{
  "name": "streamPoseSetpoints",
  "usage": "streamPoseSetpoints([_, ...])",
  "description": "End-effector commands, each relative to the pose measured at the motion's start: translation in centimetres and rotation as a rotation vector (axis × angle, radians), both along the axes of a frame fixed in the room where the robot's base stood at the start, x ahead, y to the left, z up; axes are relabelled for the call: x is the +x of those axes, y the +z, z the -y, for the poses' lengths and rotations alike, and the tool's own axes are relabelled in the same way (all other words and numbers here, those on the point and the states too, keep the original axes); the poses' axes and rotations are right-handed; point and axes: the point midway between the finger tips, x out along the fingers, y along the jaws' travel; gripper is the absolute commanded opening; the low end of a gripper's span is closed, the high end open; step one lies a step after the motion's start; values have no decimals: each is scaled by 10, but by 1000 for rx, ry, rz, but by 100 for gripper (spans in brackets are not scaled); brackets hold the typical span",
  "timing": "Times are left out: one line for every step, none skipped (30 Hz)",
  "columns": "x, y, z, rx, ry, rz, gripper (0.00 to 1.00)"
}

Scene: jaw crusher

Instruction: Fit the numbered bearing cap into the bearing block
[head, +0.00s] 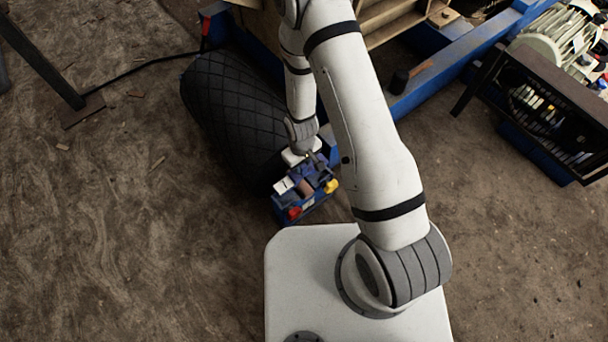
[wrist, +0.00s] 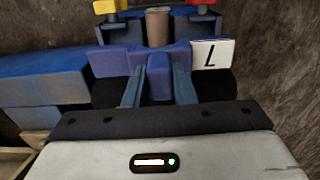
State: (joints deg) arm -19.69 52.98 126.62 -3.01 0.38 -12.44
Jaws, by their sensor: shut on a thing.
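The bearing cap (wrist: 115,59) is a purple-blue bar with a raised middle rib and a white plate bearing a dark number, likely a 7 seen upside down. My gripper (wrist: 158,75) is shut on the rib, one finger on each side. In the head view my gripper (head: 314,161) is over the far side of the block (head: 318,202). The cap's underside is hidden; I cannot tell whether it touches the block.
A blue machine frame (head: 430,85) runs behind. A dark guard with a motor (head: 548,45) is at right. The dirt floor at left is mostly clear.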

Motion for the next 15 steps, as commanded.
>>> streamPoseSetpoints([1, -15, 1, 0, -2, 0, 0])
streamPoseSetpoints([1, -20, 1, 0, -3, 0, 0])
streamPoseSetpoints([1, -26, 2, 1, -5, 1, 0])
streamPoseSetpoints([2, -31, 2, 1, -6, 1, 0])
streamPoseSetpoints([2, -35, 2, 1, -7, 1, 0])
streamPoseSetpoints([2, -41, 3, 1, -9, 1, 0])
streamPoseSetpoints([2, -44, 3, 1, -10, 1, 0])
streamPoseSetpoints([2, -47, 3, 1, -11, 1, 0])
streamPoseSetpoints([2, -49, 3, 1, -11, 1, 0])
streamPoseSetpoints([2, -50, 3, 1, -12, 1, 0])
streamPoseSetpoints([2, -50, 4, 1, -12, 1, 0])
streamPoseSetpoints([2, -51, 4, 1, -13, 1, 0])
streamPoseSetpoints([2, -52, 4, 1, -13, 1, 0])
streamPoseSetpoints([2, -53, 4, 1, -13, 1, 0])
streamPoseSetpoints([2, -57, 4, 1, -14, 1, 0])
